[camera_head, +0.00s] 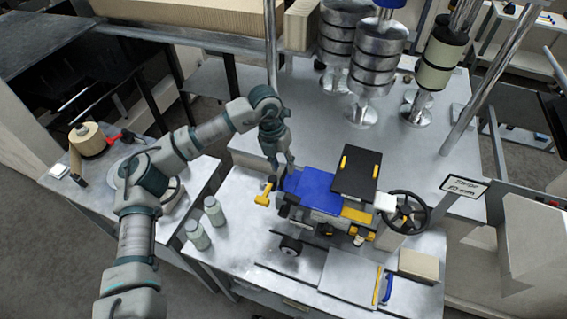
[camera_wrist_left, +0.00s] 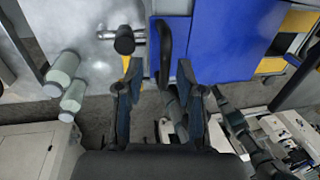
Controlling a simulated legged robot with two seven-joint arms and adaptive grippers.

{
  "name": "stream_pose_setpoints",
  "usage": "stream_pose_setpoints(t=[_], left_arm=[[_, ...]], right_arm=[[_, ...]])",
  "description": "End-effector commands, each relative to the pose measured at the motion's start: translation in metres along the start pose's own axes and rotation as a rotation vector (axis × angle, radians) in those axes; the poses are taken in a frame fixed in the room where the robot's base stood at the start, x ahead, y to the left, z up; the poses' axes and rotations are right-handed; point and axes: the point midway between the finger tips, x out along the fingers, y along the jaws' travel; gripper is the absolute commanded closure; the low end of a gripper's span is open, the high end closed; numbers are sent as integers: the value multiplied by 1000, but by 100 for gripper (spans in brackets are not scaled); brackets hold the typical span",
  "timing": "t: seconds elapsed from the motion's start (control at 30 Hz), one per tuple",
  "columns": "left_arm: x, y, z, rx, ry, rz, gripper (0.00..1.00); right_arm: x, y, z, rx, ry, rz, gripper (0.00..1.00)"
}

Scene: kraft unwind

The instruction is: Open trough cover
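The trough cover looks to be the blue panel (camera_head: 308,187) on top of the machine in the middle of the table; it lies flat and appears closed. In the left wrist view the blue cover (camera_wrist_left: 228,40) fills the upper right, with a dark curved handle (camera_wrist_left: 165,48) along its left edge. My left gripper (camera_head: 285,167) is above the cover's left rear corner. In the left wrist view the gripper (camera_wrist_left: 157,88) has its fingers apart, with the handle just ahead of them and nothing held. Whether they touch the handle is unclear. My right gripper is out of view.
A yellow knob (camera_head: 265,194) sticks out left of the cover. A black panel (camera_head: 357,174) and a handwheel (camera_head: 406,212) are to its right. Two pale bottles (camera_head: 198,235) stand front left. Metal rollers (camera_head: 378,60) rise behind. A sign (camera_head: 464,187) stands right.

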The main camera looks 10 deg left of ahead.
Motion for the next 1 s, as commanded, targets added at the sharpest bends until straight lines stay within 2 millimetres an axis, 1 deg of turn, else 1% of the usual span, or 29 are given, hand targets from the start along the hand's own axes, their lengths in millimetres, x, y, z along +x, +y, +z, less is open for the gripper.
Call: stream_pose_setpoints(t=[0.1,0.27,0.53,0.6,0.67,0.77,0.83,1.0], left_arm=[[1,4,0,-2,0,-3,63],[2,5,1,-3,2,-1,63],[2,0,1,-3,3,3,63],[2,-1,2,-3,3,4,63],[1,-2,2,-3,2,4,63],[-6,0,2,-3,1,4,63],[-17,1,2,-3,-1,1,63],[-55,5,2,-3,-2,-2,63]], right_arm=[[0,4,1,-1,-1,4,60],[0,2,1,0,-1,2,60],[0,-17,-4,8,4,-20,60],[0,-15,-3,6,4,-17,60],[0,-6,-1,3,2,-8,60],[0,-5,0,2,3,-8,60],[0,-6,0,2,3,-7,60],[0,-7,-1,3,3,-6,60]])
